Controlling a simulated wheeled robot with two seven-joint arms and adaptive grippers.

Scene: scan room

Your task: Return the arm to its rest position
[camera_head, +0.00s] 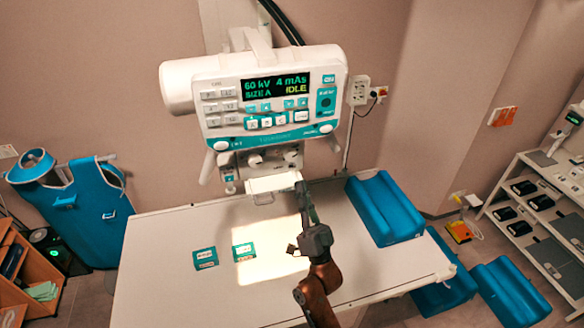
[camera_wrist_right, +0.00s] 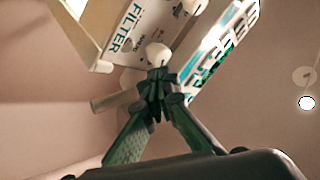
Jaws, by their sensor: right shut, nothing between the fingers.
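My right arm (camera_head: 318,285) reaches up from the bottom of the head view over the table. Its right gripper (camera_head: 302,188) points up towards the underside of the white X-ray tube head (camera_head: 172,88). In the right wrist view the gripper's green-grey fingers (camera_wrist_right: 157,85) meet at their tips and are shut with nothing between them. A white round knob (camera_wrist_right: 158,53) shows just beyond the tips. I cannot tell whether they touch. A panel marked FILTER (camera_wrist_right: 128,28) is above. My left gripper is not in view.
The white table (camera_head: 165,285) carries two green-edged cards (camera_head: 205,258) (camera_head: 244,251) and a blue cushion (camera_head: 385,208). A lit patch (camera_head: 262,260) lies beside the arm. A blue apron (camera_head: 85,215) stands left, shelves (camera_head: 545,215) right. The tube display reads IDLE.

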